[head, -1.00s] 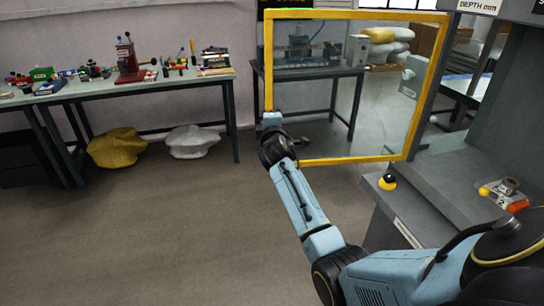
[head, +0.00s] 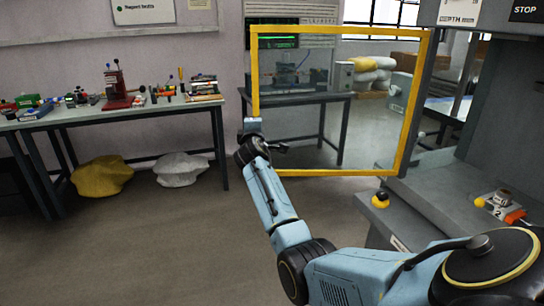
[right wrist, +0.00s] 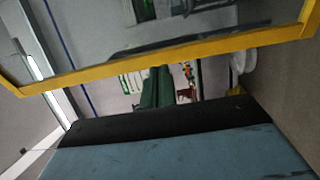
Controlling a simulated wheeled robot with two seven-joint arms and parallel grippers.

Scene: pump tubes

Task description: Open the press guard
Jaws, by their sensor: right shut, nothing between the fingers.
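The press guard (head: 340,173) is a clear panel in a yellow frame in the head view. It stands swung out to the left of the grey press (head: 440,115), with its right edge beside the press column. My right arm reaches up from the lower right to the guard's lower left corner. My right gripper (head: 252,124) is at the lower end of the guard's left upright; its fingers are small and hard to make out, and contact is unclear. It is shut and empty. In the right wrist view the yellow frame (right wrist: 165,62) crosses above my blue-grey arm part. My left gripper is not seen.
A yellow-and-black button (head: 380,200) and a small fixture (head: 503,203) are on the press ledge. A bench (head: 130,112) with tools stands at the left, with yellow and white sacks (head: 102,177) beneath. The floor in front is clear.

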